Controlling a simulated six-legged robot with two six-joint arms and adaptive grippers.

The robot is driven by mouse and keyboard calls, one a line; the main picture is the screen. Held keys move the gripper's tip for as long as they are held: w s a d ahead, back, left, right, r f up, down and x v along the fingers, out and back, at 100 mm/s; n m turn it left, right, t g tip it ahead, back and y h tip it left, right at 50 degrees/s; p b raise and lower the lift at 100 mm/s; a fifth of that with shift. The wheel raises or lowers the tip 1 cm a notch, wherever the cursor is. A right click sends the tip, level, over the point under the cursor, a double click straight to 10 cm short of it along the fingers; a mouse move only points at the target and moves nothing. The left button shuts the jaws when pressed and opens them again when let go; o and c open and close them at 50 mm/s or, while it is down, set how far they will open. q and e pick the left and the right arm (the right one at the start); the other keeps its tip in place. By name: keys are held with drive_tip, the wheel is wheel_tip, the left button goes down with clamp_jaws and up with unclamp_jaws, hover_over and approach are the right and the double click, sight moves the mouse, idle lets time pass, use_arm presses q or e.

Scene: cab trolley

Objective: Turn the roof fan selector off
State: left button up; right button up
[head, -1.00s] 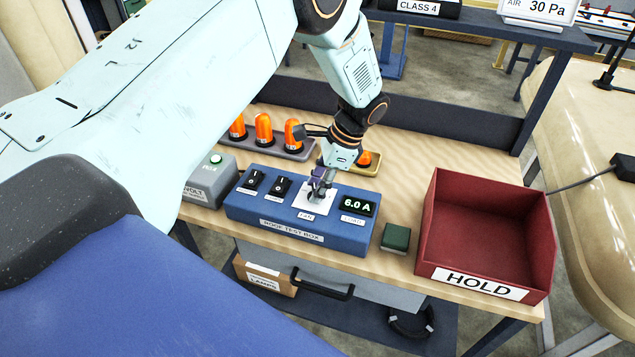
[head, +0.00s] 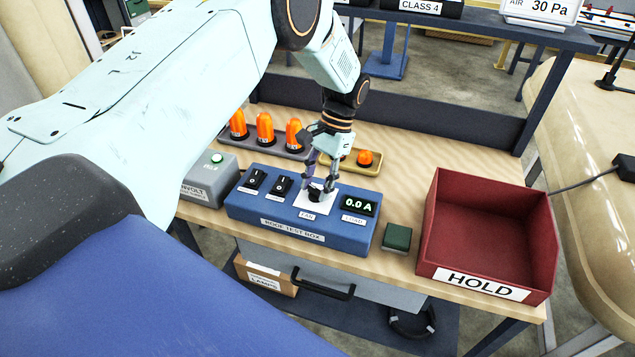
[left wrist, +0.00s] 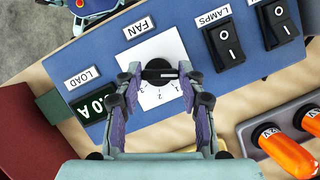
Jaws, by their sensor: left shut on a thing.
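The roof test box (head: 290,236) is a blue panel on the wooden bench. The load display (head: 357,205) reads 0.0 A. My right gripper is not in view.
Two black lamp rocker switches (head: 267,184) sit left of the dial. Behind stand orange lamps (head: 265,129) in a tray and another on a yellow tray (head: 343,167). A green block (head: 397,237) and a red HOLD bin (head: 488,263) are to the right.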

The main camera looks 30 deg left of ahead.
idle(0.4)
use_arm(q)
drive_tip(key=o, duration=1.2)
drive_tip(key=shift+c, duration=0.2)
drive_tip(key=v, duration=1.2)
drive_tip(key=shift+s, duration=0.1)
